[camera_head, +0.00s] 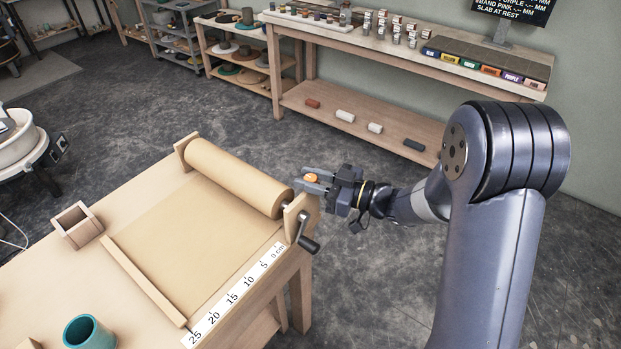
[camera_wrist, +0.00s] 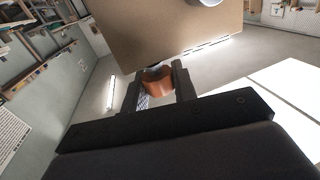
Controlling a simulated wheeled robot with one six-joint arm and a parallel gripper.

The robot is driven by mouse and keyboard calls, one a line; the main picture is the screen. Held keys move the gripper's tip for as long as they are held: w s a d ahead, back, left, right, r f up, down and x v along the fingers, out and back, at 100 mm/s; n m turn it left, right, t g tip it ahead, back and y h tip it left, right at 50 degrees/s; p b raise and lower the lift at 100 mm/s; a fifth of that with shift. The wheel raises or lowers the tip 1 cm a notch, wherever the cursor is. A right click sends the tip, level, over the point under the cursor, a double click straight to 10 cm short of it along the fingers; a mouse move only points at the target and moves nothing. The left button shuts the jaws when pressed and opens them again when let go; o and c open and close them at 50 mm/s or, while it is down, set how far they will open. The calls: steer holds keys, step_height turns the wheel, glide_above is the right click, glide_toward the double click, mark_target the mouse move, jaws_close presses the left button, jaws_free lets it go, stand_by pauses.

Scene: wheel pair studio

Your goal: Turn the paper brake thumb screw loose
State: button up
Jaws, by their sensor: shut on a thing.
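The orange thumb screw (camera_head: 311,178) of the paper brake sits at the right end of the paper roll (camera_head: 237,177), by the wooden end bracket (camera_head: 302,212). My gripper (camera_head: 314,181) reaches in from the right and is shut on it. In the wrist view the orange screw (camera_wrist: 156,82) lies between the two dark fingers of my gripper (camera_wrist: 156,90). Its far end meets a dark part against the tan wooden bracket (camera_wrist: 165,35). The inner faces of the fingers are only partly visible.
A crank handle (camera_head: 308,238) hangs just below the bracket. A paper sheet (camera_head: 185,240) covers the table beside a ruler strip (camera_head: 235,293). A wooden box (camera_head: 77,226) and a teal cup (camera_head: 88,333) stand on the left. Open floor lies behind the table.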

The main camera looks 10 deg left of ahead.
steer(key=o, duration=1)
steer(key=shift+c, duration=0.2)
steer(key=s+d+b, duration=0.1)
steer(key=d, duration=0.9)
steer(key=shift+s+d+b, duration=0.35)
